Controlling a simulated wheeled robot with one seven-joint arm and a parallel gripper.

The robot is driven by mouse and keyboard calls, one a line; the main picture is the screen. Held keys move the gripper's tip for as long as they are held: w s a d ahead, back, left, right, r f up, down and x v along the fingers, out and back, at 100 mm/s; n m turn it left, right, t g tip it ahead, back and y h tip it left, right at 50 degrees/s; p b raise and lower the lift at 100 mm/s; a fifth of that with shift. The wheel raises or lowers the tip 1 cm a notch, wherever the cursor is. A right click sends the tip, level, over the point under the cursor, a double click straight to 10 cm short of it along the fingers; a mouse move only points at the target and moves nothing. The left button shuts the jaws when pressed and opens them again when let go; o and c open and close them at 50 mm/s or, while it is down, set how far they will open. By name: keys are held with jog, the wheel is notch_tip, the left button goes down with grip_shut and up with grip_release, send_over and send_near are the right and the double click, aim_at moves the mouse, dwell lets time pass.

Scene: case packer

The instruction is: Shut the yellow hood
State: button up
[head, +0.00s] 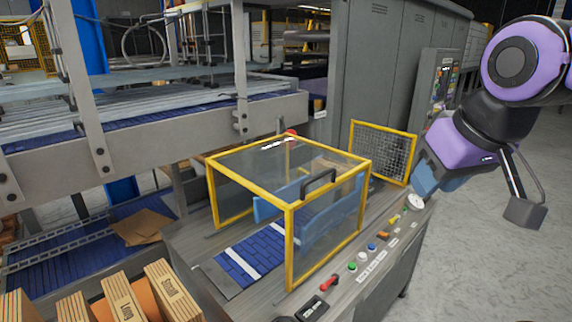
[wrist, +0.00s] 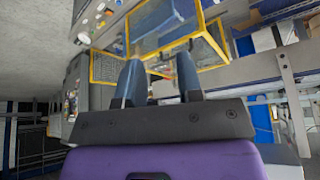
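The yellow hood (head: 288,207) is a box of yellow bars with clear panels over the blue belt of the machine. Its top looks level, and its lower bars appear close to or on the deck. A black handle (head: 318,182) sits on the top's front right edge. Whether the hood is fully seated cannot be told. My gripper (head: 426,178) is to the right of the hood, above the machine's right end and apart from the handle. In the wrist view its two blue-grey fingers (wrist: 159,82) are spread with nothing between them. Yellow-framed panels show beyond them.
A yellow-framed mesh panel (head: 383,152) stands behind the hood's right side. Buttons and a red lever (head: 329,283) line the front deck. A conveyor (head: 150,128) runs behind. The floor at right is clear.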

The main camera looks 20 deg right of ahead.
jog(key=shift+d, duration=0.35)
jog(key=shift+c, duration=0.3)
